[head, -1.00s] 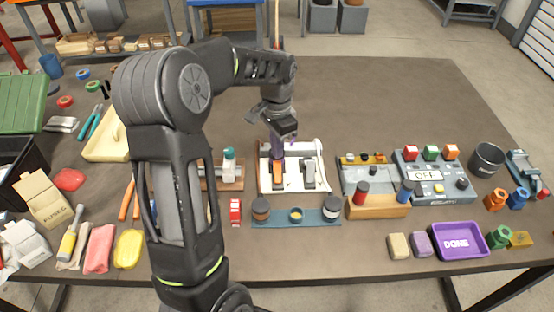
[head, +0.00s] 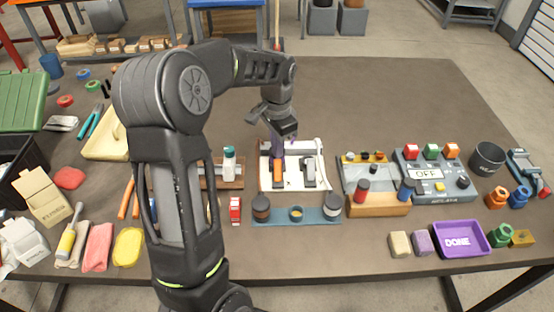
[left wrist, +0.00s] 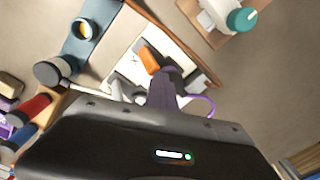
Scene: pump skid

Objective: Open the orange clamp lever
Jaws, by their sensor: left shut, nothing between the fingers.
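The orange clamp lever (head: 278,172) stands on a white panel (head: 293,183) with a wooden frame near the middle of the table. A grey lever (head: 309,173) is to its right on the same panel. My left gripper (head: 277,154) points down just behind and above the orange lever; its purple fingers are shut and empty. In the left wrist view the orange lever (left wrist: 149,60) shows just beyond the fingertips (left wrist: 160,76). I cannot tell whether the fingers touch it. My right gripper is not in view.
A board with a teal-capped valve (head: 229,160) is left of the panel. A blue rack (head: 297,216) with jars lies in front. A grey control box (head: 433,178) marked OFF stands to the right, and a purple DONE tray (head: 455,241) is front right. The table behind is clear.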

